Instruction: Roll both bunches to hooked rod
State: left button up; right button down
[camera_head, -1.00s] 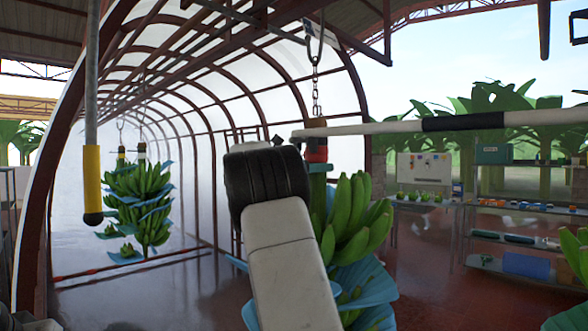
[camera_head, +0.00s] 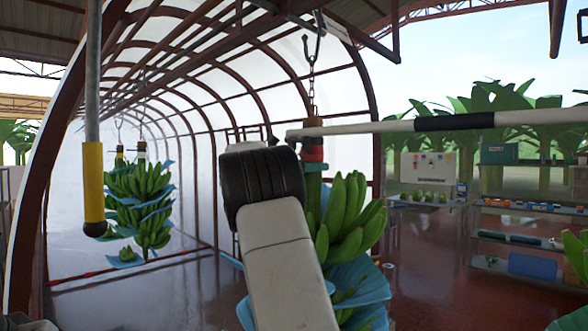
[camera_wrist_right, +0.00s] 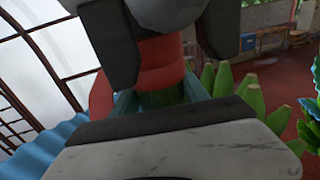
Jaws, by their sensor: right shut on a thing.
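The near banana bunch (camera_head: 350,215) hangs from a chain (camera_head: 312,75), with a red collar (camera_head: 313,150) on its stem and blue sheets around its fruit. My right arm covers its left side. In the wrist view, the fingers of my right gripper (camera_wrist_right: 168,65) are shut around the red collar; the head view hides the fingertips behind my dark wrist. Another hanging bunch (camera_head: 142,200), with blue sheets, is farther back at left. A grey vertical rod with a yellow grip (camera_head: 93,185) and dark ball end hangs at near left; no hook shows on it. My left gripper is out of view.
A horizontal white pole with a black band (camera_head: 455,122) runs from the collar to the right edge. Arched frames (camera_head: 215,190) enclose the left side. Shelves (camera_head: 515,235) stand at right. Part of another bunch (camera_head: 574,252) shows at the right edge. Floor between is clear.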

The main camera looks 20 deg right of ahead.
jog(key=shift+w+a+f, duration=0.1)
jog(key=shift+s, duration=0.2)
jog(key=c, duration=0.7)
grip_release()
jog(key=shift+s, duration=0.15)
jog(key=shift+o, duration=0.5)
jog(key=shift+s+d, duration=0.1)
jog(key=shift+d, duration=0.1)
jog(key=v, duration=0.8)
